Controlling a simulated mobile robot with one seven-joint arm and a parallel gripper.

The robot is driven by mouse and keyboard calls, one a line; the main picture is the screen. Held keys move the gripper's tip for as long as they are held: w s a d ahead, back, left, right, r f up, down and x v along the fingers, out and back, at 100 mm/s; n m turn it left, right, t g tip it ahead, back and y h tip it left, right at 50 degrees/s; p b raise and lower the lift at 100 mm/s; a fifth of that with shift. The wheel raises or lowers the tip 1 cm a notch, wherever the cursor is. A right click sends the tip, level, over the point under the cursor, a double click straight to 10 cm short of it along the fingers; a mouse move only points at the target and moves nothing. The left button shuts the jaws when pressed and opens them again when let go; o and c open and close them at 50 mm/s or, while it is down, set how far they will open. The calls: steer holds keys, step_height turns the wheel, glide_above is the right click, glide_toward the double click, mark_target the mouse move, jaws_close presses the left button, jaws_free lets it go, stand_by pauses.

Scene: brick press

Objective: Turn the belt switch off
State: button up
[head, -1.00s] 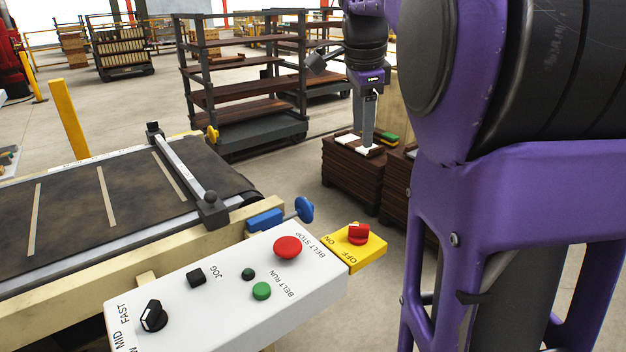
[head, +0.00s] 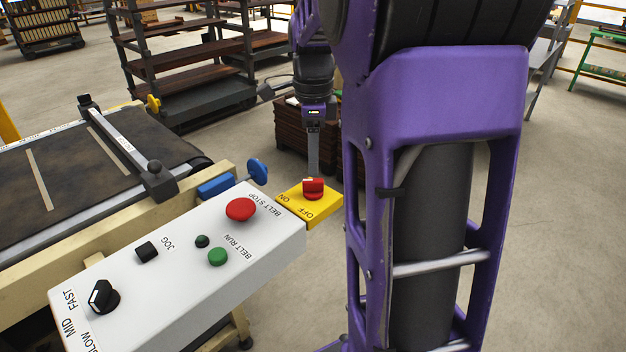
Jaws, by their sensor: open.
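The belt switch is a red rotary knob (head: 313,188) on a yellow box (head: 325,209) at the right end of the white control panel, in the head view. ON is printed at the box's left and OFF along its front. Which label the knob points to is hard to tell. My gripper (head: 313,172) points down, its grey fingers seen in line, one covering the other. Their tips appear right at the far side of the knob or above it; contact cannot be told. The gripper is open, with nothing seen held.
The white panel (head: 180,290) carries a red belt stop button (head: 240,209), green belt run button (head: 218,257), black jog button (head: 147,252) and speed selector (head: 102,296). The conveyor belt (head: 60,185) lies left. A blue-knobbed part (head: 258,171) stands close left of the switch. A shelf rack (head: 185,60) stands behind.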

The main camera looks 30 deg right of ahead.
mark_target(313, 180)
step_height(313, 180, down, 5)
steer(key=shift+f+b, duration=0.1)
steer(key=shift+b, duration=0.2)
jaws_close()
